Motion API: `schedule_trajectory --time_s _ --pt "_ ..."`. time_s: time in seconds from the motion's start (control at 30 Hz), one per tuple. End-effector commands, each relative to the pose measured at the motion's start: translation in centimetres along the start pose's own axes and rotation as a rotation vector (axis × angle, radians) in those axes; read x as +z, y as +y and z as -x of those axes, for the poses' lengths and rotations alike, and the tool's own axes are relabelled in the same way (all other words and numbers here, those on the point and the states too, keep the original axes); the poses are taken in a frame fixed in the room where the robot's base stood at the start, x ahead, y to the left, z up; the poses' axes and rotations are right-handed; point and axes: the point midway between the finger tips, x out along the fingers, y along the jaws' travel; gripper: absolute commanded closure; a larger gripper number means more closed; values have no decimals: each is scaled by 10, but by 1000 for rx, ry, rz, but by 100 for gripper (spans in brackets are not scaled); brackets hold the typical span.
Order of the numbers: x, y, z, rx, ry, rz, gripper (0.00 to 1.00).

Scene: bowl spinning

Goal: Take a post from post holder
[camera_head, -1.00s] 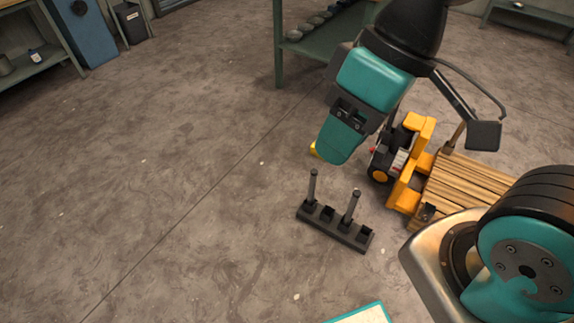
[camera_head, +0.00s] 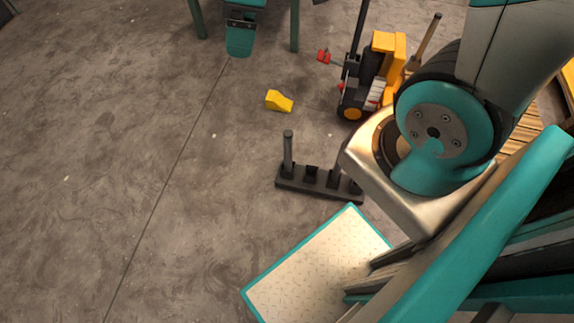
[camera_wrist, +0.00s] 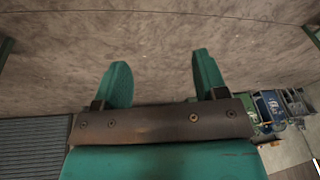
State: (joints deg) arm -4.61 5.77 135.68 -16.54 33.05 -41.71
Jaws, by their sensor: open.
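The post holder (camera_head: 317,188) is a dark, low rack with a row of sockets on the floor near the middle of the head view. One dark post (camera_head: 288,153) stands upright at its left end. A second post (camera_head: 338,168) stands towards the right, partly hidden by my arm, which also covers part of the holder's right side. My gripper (camera_head: 239,48) is at the top of the head view, well beyond the holder and apart from it. In the wrist view, my gripper (camera_wrist: 162,75) has its two teal fingers spread, with nothing between them. The holder does not show there.
A yellow block (camera_head: 279,101) lies on the floor behind the holder. A toy forklift (camera_head: 375,80) stands behind and to the right, near a wooden pallet (camera_head: 522,138). A green table leg (camera_head: 295,28) shows at the top. The floor left of the holder is clear.

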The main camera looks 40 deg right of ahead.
Motion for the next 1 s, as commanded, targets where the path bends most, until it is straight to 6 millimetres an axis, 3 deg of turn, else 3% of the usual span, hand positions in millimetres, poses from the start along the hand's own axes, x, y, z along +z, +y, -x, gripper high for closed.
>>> schedule_trajectory --time_s 0.03,0.2,0.4,0.5,0.6,0.83,1.0 --pt "17 26 -56 8 -21 44 34" --pt "62 100 -162 39 -93 247 34" --pt "126 166 -272 37 -186 473 34" --pt "151 185 -308 26 -221 559 34" --pt "168 196 -329 17 -244 617 34" --pt "182 204 -360 8 -258 659 34" --pt "191 207 -398 7 -258 658 34"
